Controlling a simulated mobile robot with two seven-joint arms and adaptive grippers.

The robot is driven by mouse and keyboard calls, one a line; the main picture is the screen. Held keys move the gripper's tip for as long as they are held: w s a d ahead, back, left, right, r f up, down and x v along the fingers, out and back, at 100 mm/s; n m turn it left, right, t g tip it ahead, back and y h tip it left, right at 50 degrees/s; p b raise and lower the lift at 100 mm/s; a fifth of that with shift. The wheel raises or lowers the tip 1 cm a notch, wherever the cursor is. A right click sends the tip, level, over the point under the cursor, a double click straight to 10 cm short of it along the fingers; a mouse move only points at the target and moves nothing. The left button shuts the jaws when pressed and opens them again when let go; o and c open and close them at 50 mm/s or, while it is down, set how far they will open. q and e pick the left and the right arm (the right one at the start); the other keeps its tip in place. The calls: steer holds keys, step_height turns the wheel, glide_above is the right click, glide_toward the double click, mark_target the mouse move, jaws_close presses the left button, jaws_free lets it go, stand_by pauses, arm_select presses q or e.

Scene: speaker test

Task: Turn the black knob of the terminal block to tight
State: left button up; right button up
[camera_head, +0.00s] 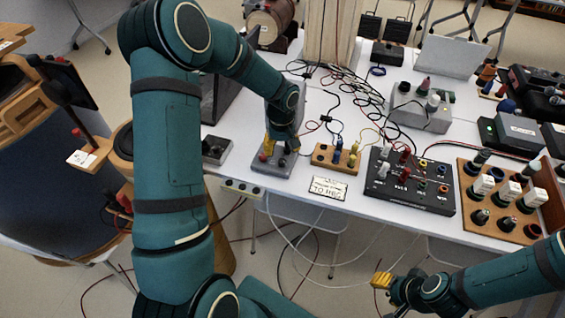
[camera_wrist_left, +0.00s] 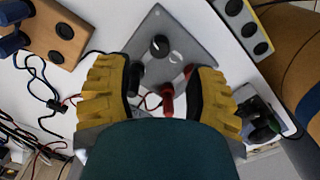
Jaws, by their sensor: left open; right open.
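The grey terminal block (camera_wrist_left: 185,38) lies on the white table and also shows in the head view (camera_head: 272,170). In the left wrist view it carries a round black knob (camera_wrist_left: 159,45), a black post (camera_wrist_left: 135,78) and a red post (camera_wrist_left: 167,100). My left gripper (camera_wrist_left: 160,90) is open over the block, with yellow fingers on either side of the two posts; the round knob lies beyond the fingertips. In the head view my left gripper (camera_head: 281,145) hides part of the block. My right gripper (camera_head: 382,281) is open and empty, off the table's front edge.
A wooden block with posts (camera_head: 336,158) stands just right of the terminal block. A black panel (camera_head: 410,182) and a wooden board with switches (camera_head: 503,199) stand further right. A small dark box (camera_head: 215,150) is to the left. A paper sign (camera_head: 328,187) lies near the front edge. Loose cables lie behind.

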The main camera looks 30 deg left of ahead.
mark_target(282, 160)
arm_select(q)
step_height(282, 160, down, 6)
steer(key=shift+f+b, duration=0.1)
steer(key=shift+b, duration=0.4)
jaws_close()
